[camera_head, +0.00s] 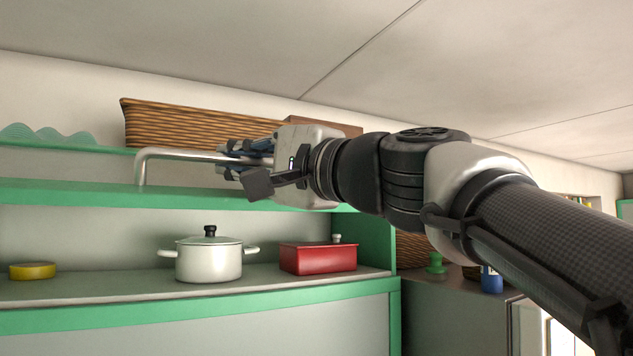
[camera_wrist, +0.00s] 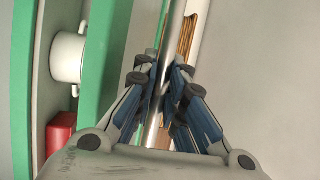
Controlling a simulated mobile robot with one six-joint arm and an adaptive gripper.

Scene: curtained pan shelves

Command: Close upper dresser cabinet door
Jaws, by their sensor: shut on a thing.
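The upper cabinet door (camera_head: 70,193) shows as a green panel, raised and seen nearly edge-on, with the shelf space below it open. Its metal bar handle (camera_head: 190,156) stands above the panel. My gripper (camera_head: 232,160) is shut on the right part of this handle. In the wrist view, the handle (camera_wrist: 177,25) runs down between the fingers of my gripper (camera_wrist: 160,85), with the green door panel (camera_wrist: 135,60) to its left. My gripper hides the handle's right end in the head view.
On the open shelf (camera_head: 110,284) stand a white lidded pot (camera_head: 208,262), a red lidded pan (camera_head: 318,259) and a yellow dish (camera_head: 32,271). A wicker basket (camera_head: 190,123) and a wavy teal piece (camera_head: 45,135) sit on top. The ceiling is close above.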

